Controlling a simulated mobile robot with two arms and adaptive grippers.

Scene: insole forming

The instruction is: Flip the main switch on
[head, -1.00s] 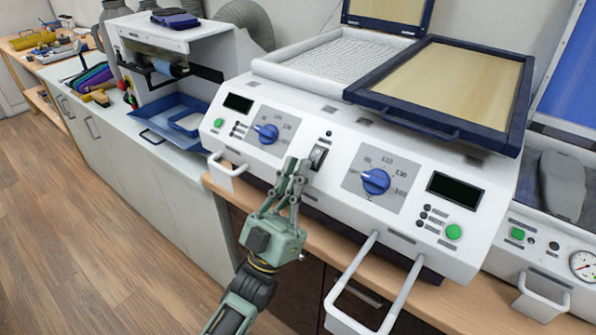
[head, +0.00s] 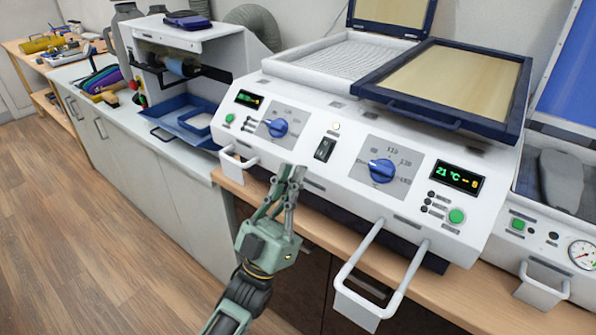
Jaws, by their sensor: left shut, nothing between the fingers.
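The main switch (head: 325,149) is a dark rocker in the middle of the white machine's front panel (head: 318,184), between two blue dials. A small lamp (head: 336,127) above it looks pale and lit. The right display (head: 457,177) is lit and reads 21 °C in green with a yellow figure; the left display (head: 249,99) is lit too. My left gripper (head: 291,172) is shut and empty, below and left of the switch and apart from it. My right gripper is not in view.
The left dial (head: 276,127) and right dial (head: 382,171) flank the switch. A left handle (head: 238,159) and a long right handle (head: 385,270) stick out from the front. A blue-framed lid (head: 445,82) lies on top. A gauge unit (head: 545,250) stands at right.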

